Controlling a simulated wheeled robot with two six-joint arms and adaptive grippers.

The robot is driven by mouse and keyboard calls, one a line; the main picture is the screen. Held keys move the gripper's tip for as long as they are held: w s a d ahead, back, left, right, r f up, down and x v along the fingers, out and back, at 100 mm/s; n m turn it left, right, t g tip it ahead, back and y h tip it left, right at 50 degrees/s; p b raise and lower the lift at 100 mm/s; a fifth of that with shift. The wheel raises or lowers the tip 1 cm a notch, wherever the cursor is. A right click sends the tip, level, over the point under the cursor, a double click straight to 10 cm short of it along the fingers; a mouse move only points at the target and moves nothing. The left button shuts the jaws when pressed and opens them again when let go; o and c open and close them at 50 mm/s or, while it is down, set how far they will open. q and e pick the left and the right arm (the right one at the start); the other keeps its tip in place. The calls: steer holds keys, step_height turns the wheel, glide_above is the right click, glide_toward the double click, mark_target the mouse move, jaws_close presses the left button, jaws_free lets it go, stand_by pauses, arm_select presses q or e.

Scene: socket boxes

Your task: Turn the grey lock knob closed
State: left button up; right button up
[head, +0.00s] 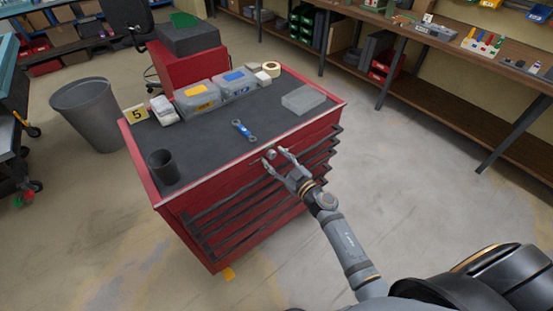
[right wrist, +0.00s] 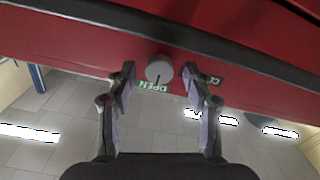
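The grey lock knob (right wrist: 159,69) is a small round knob on the red front of the tool cabinet. In the head view the knob (head: 271,154) shows just below the top's front edge. Its dark mark points toward the green OPEN label (right wrist: 152,87). A second label (right wrist: 211,79), dark and partly hidden by a finger, is on the other side. My right gripper (right wrist: 160,75) is open, its fingers on either side of the knob with gaps visible; contact cannot be told. My left gripper is not in view.
Drawer handles (head: 250,207) run below the knob.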

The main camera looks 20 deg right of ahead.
jaws_close()
steer(key=n+p, duration=0.1)
steer(key=n, duration=0.2)
steer(key=shift+n, duration=0.4)
steer(key=n, duration=1)
steer(key=shift+f, duration=0.1)
steer(key=shift+n+b, duration=0.5)
steer(key=shift+n, duration=1.6)
